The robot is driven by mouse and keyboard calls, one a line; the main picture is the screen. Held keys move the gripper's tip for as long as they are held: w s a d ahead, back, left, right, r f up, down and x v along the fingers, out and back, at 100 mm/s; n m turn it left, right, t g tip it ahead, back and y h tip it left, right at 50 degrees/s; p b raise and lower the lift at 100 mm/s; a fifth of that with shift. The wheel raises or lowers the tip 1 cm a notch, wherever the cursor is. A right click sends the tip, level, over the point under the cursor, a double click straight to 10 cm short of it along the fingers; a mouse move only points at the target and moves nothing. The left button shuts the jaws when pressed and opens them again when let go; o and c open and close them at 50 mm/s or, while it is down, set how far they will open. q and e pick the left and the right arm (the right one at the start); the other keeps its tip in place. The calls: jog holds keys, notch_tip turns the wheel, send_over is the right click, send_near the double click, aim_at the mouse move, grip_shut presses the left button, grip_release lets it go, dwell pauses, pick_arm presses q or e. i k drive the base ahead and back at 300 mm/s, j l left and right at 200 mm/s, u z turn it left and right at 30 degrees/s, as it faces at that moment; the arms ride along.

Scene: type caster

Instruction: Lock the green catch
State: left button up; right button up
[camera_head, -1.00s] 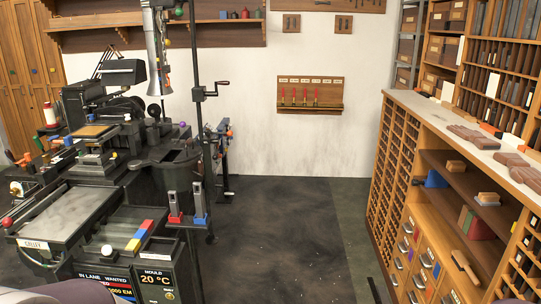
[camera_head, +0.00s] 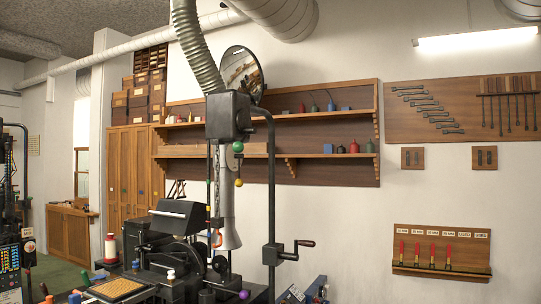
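No part that I can clearly identify as the green catch shows. A small green ball (camera_head: 238,146) sits on the machine just below its dark top box (camera_head: 228,116), with a yellow ball (camera_head: 239,183) hanging lower. I cannot tell whether the green ball belongs to a catch. The casting machine (camera_head: 180,222) stands left of centre, and its lower part is cut off by the bottom edge. Neither of my grippers is in view.
A crank handle (camera_head: 288,251) juts right from the machine's post. Wall shelves (camera_head: 330,153) hold small bottles and cans. A rack with red-handled tools (camera_head: 441,250) hangs at the right. Wooden cabinets (camera_head: 131,170) stand at the left. The floor in front is out of view.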

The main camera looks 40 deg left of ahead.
aim_at(238, 147)
jog(key=i+u, duration=0.4)
jog(key=i+l+u, duration=0.15)
jog(key=i+u, duration=0.25)
jog(key=i+l+u, duration=0.25)
jog(key=u, duration=0.15)
jog(key=i, duration=0.1)
